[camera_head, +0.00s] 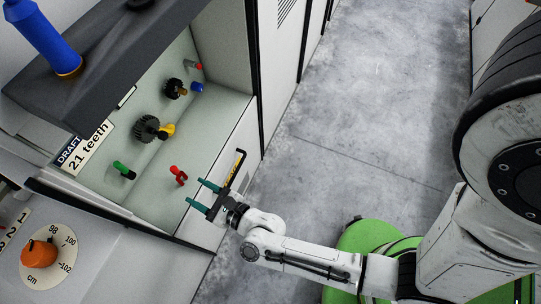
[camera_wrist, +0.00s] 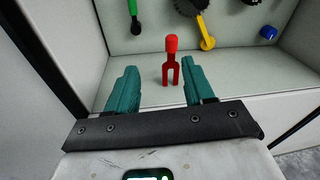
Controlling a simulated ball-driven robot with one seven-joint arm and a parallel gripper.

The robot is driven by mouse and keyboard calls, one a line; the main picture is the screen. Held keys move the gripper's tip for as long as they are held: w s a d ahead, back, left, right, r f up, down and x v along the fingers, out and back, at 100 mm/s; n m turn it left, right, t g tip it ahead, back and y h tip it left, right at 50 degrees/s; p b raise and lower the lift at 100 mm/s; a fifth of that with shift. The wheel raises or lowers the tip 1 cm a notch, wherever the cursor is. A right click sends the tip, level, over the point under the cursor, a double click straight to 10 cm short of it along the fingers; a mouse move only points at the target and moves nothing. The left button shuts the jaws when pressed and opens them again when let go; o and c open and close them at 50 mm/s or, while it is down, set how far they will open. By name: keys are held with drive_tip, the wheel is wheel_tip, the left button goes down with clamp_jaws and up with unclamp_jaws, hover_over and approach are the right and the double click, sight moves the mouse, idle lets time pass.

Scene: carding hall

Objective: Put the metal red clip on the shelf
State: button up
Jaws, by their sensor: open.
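The red clip (camera_head: 178,175) has a round head and two prongs. It stands upright, prongs down, on the pale floor of an open recess (camera_head: 217,112), near its front edge. In the wrist view the red clip (camera_wrist: 170,62) shows just past my fingertips, between their lines and closer to the right finger. My gripper (camera_head: 197,191) has two teal fingers, spread and empty, pointing into the recess. The gripper also shows in the wrist view (camera_wrist: 159,75). I cannot tell which surface is the shelf; a dark ledge (camera_head: 110,45) lies above the recess.
Along the back of the recess are a green-handled piece (camera_head: 123,170), a dark gear (camera_head: 146,129) with a yellow part (camera_head: 167,130), and a blue knob (camera_head: 197,87). A blue bottle (camera_head: 40,38) stands on the dark ledge. An orange dial (camera_head: 39,253) is at lower left. Floor at right is clear.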

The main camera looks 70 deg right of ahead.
drive_tip(key=s+d+r+n+g, duration=0.1)
drive_tip(key=s+d+n+g, duration=0.2)
drive_tip(key=n, duration=0.8)
drive_tip(key=s+d+r+n+g+y, duration=0.1)
drive_tip(key=s+d+r+n+g, duration=0.1)
drive_tip(key=s+d+n+g, duration=0.2)
drive_tip(key=s+d+r+n+g, duration=0.1)
drive_tip(key=s+d+n+g, duration=0.3)
drive_tip(key=s+n+g, duration=0.5)
drive_tip(key=s+n, duration=0.2)
drive_tip(key=n, duration=0.9)
drive_tip(key=shift+s+r+y, duration=0.15)
drive_tip(key=shift+r+y, duration=0.15)
drive_tip(key=shift+r, duration=0.05)
